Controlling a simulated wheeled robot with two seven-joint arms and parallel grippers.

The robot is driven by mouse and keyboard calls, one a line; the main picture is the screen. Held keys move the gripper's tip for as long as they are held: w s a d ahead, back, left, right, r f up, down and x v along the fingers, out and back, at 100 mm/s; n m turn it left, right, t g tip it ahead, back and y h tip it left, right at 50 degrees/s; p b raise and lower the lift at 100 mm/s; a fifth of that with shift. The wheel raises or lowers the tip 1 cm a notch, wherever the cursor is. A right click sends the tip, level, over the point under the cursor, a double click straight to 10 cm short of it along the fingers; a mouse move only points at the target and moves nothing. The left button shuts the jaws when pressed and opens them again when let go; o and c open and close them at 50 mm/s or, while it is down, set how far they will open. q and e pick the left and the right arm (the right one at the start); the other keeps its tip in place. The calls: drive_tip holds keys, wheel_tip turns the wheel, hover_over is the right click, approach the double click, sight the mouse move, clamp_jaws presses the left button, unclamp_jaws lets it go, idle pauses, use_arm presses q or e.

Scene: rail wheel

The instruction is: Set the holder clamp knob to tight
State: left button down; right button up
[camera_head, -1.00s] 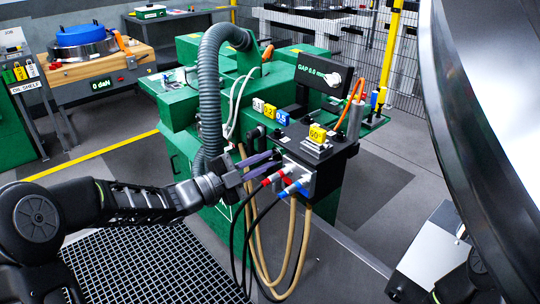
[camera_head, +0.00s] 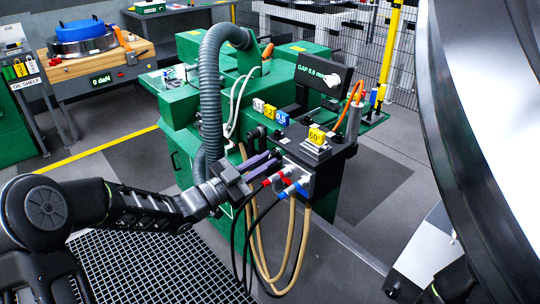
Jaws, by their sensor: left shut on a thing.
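My left gripper (camera_head: 272,159) reaches in from the left with its two purple-grey fingers against the left side of the dark tool holder block (camera_head: 325,165). It is shut on a small part there, which I take for the holder clamp knob; the fingers hide most of it, and its setting cannot be read. Red and blue hose fittings (camera_head: 285,181) sit just below the fingertips. A yellow 60° tag (camera_head: 317,136) stands on top of the block.
Black and tan hoses (camera_head: 262,245) hang below the gripper. A thick grey hose (camera_head: 211,100) rises behind it from the green machine (camera_head: 180,110). Tags (camera_head: 270,111) stand behind the block. A large shiny wheel (camera_head: 500,120) fills the right side.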

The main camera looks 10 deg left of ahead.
use_arm(q)
drive_tip(key=shift+n+p, duration=0.5)
drive_tip(key=shift+n, duration=0.5)
drive_tip(key=n, duration=0.2)
drive_tip(key=shift+n+t+y+p, duration=0.3)
drive_tip(key=shift+y+p, duration=0.1)
drive_tip(key=c, duration=1.9)
unclamp_jaws()
drive_tip(key=shift+f, duration=0.1)
drive_tip(key=o, duration=0.6)
drive_tip(key=v, duration=0.4)
drive_tip(key=r+v, duration=0.1)
drive_tip(key=v, duration=0.2)
drive_tip(key=shift+s, duration=0.1)
